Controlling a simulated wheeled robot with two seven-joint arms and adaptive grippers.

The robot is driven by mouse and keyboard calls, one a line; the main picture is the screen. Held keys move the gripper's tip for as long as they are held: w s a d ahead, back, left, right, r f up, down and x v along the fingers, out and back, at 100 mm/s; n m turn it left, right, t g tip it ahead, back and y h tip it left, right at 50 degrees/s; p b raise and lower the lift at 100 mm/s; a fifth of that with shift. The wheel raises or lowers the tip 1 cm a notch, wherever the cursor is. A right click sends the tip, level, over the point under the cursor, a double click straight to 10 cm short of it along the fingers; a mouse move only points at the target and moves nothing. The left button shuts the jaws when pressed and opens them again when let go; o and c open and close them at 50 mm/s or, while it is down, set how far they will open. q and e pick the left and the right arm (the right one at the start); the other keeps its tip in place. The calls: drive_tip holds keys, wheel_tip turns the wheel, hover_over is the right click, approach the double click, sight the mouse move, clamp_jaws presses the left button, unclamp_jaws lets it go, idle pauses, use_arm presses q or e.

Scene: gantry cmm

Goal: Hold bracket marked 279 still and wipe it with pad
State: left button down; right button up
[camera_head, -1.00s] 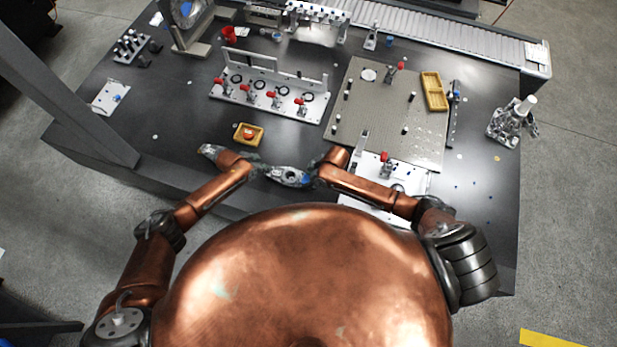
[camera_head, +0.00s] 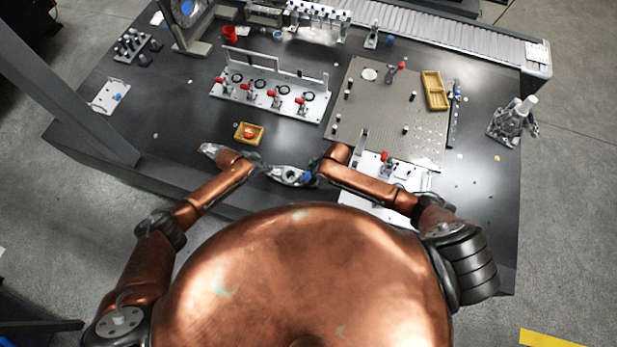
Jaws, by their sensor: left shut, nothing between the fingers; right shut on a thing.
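My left gripper (camera_head: 205,149) is shut and empty over the dark table near its front edge, left of the small yellow tray. My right gripper (camera_head: 277,173) is to the right of it, pointing left over the front of the table. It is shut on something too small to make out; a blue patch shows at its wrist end. I cannot pick out the bracket marked 279, as no marking is legible from here. I cannot tell the pad apart either. The yellow tray (camera_head: 240,139) holds a small orange-red thing (camera_head: 249,132).
A white fixture (camera_head: 235,94) with red clamps stands behind the grippers. A perforated plate (camera_head: 380,125) with posts and a yellow bin (camera_head: 433,86) lies right. A white plate (camera_head: 415,180) is partly under my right arm. A conveyor (camera_head: 440,38) runs along the back.

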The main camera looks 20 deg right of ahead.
sight(309, 177)
use_arm(q)
drive_tip(key=shift+s+a+f, duration=0.15)
drive_tip(key=shift+s+f, duration=0.05)
drive_tip(key=shift+f, duration=0.1)
use_arm(e)
drive_tip(key=shift+w+d+f, duration=0.15)
drive_tip(key=shift+w+d, duration=0.55)
drive_tip(key=shift+s+a, duration=0.1)
drive_tip(key=shift+s+a, duration=0.55)
drive_tip(key=shift+s, duration=0.2)
drive_tip(key=shift+w+r, duration=0.15)
drive_tip(key=shift+r, duration=3)
use_arm(q)
drive_tip(key=shift+r, duration=0.1)
use_arm(e)
drive_tip(key=shift+r, duration=0.1)
